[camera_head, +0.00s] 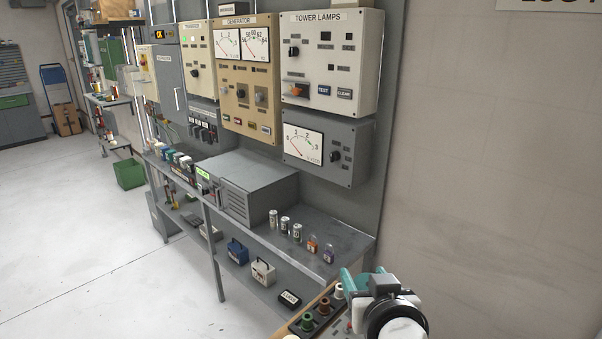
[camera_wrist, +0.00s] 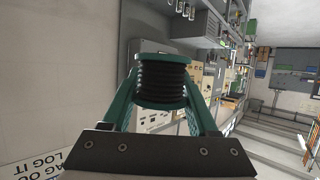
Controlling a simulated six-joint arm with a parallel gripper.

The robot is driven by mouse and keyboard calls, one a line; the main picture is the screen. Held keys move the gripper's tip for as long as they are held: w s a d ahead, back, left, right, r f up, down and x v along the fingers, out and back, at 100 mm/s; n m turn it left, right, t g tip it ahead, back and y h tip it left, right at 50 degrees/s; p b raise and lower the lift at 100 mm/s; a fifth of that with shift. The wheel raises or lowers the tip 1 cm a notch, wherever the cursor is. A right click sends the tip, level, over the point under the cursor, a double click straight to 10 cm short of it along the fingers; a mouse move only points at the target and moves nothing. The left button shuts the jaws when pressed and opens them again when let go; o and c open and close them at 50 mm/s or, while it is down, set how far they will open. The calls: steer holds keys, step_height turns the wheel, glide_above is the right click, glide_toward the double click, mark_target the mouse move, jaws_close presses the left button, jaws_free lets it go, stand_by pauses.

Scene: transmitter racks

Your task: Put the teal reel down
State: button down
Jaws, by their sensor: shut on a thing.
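The teal reel (camera_wrist: 162,76) has teal end flanges and a dark ribbed winding in the wrist view. My gripper (camera_wrist: 162,90) is shut on it, one teal finger on each side, and the reel is held up in the air. In the head view my gripper (camera_head: 364,284) is at the bottom, right of the bench's near end. There teal parts show at its left side, but I cannot tell reel from finger.
A dark tray (camera_head: 297,327) at the bottom edge holds small reels: green (camera_head: 308,322), brown (camera_head: 323,306) and white (camera_head: 339,291).

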steer(key=d+f+n+g+y, duration=0.1)
steer(key=d+f+n+y, duration=0.25)
steer(key=f, duration=0.45)
steer(key=d+f+n+g+y, duration=0.15)
steer(key=d+f, duration=0.25)
steer(key=f, duration=0.4)
steer(key=s+a+f+n+y, duration=0.2)
steer(key=s+f+n+y, duration=0.1)
steer(key=s, duration=0.2)
steer(key=shift+g, duration=0.35)
steer(key=w+a+f, duration=0.1)
steer(key=a+f, duration=0.1)
steer(key=a, duration=0.1)
steer(key=w+a+f, duration=0.2)
steer(key=a+f, duration=0.1)
steer(key=w+a+f, duration=0.2)
steer(key=a, duration=0.1)
steer(key=shift+a+f, duration=0.25)
steer(key=shift+a, duration=0.15)
step_height(320, 180, down, 3)
steer(key=shift+a+f, duration=0.1)
steer(key=shift+w+f+y, duration=0.1)
steer(key=shift+f+y, duration=0.2)
steer(key=shift+f, duration=0.05)
